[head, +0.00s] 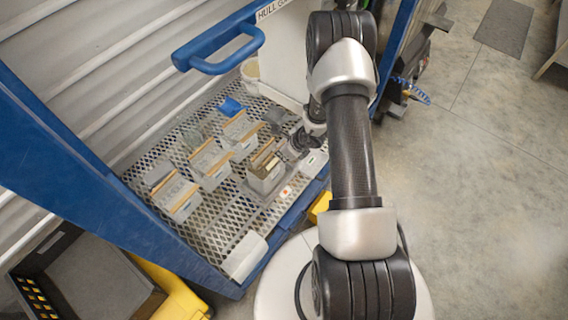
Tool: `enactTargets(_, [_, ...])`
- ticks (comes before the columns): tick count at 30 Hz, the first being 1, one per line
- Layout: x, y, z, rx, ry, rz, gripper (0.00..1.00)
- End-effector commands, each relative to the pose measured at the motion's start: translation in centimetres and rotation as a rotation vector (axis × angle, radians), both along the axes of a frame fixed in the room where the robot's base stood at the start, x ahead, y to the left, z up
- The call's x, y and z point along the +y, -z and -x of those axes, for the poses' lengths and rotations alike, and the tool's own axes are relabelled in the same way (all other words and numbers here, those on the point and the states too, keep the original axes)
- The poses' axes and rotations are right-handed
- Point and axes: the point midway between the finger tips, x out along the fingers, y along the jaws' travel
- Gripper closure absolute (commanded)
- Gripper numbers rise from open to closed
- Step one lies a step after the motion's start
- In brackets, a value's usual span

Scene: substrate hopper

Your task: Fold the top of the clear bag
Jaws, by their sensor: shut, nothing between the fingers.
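A small greyish, see-through shape (193,135), which may be the clear bag, stands on the mesh shelf (228,222) behind the rows of boxes. It is too small to tell whether its top is open or folded. My gripper (290,152) is low over the right side of the shelf, close to the box with brown and yellowish contents (265,178). It is shut and holds nothing. It is apart from the greyish shape, to its right. My arm and wrist partly hide the gripper, and the fingertips are hard to make out.
Several small grey boxes with tan edges (178,198) stand in rows on the shelf. A blue item (231,106) lies at the back. A blue frame with a handle (222,62) surrounds the shelf. A black crate (75,275) is at lower left.

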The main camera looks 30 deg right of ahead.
Motion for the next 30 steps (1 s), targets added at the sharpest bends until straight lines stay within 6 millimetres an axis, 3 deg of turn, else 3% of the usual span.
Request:
enactTargets(12, [1.8, -0.5, -4.0, -0.003, -0.002, 0.0, 1.0])
enactTargets(30, [2.6, -0.3, -5.6, -0.002, -0.001, -0.001, 1.0])
